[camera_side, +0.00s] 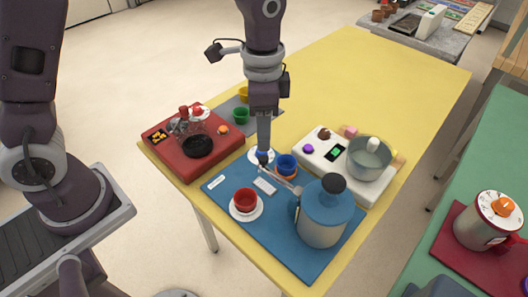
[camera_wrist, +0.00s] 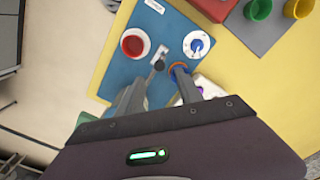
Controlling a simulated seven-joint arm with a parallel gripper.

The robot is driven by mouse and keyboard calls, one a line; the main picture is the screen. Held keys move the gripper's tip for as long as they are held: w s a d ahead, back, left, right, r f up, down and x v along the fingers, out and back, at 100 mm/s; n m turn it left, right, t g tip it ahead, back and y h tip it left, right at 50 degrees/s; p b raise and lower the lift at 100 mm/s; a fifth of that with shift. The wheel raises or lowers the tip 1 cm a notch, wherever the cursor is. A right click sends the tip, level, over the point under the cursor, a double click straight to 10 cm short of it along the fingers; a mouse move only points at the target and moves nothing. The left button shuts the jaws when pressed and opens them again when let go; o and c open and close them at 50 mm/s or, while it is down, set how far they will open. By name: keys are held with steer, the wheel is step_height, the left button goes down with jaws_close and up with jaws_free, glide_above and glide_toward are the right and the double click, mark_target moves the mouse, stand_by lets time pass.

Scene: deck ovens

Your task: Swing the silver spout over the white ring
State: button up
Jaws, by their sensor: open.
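A blue-grey pot (camera_side: 325,218) with a dark knob stands on the right of a blue mat (camera_side: 222,185). Its silver spout (camera_side: 292,187) points up-left across the mat, between the red and blue cups. A white ring (camera_side: 247,217) surrounds the base of a red cup (camera_side: 245,200) at the front left; the red cup also shows in the wrist view (camera_wrist: 133,44). My gripper (camera_side: 263,157) is open, pointing down near the spout's far end. In the wrist view its fingers (camera_wrist: 162,80) are apart; a small dark ball shows just beyond them. Contact cannot be told.
A blue cup (camera_side: 287,163) on an orange ring stands close to the spout and my gripper. A white disc with a blue centre (camera_wrist: 197,44) lies near it. A red box (camera_side: 180,150) is left, a white scale-like unit (camera_side: 320,160) right. The yellow table (camera_side: 370,80) is clear behind.

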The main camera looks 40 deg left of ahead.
mark_target(264, 158)
step_height(264, 158, down, 7)
steer(key=shift+f, duration=0.15)
jaws_close()
stand_by(1.5)
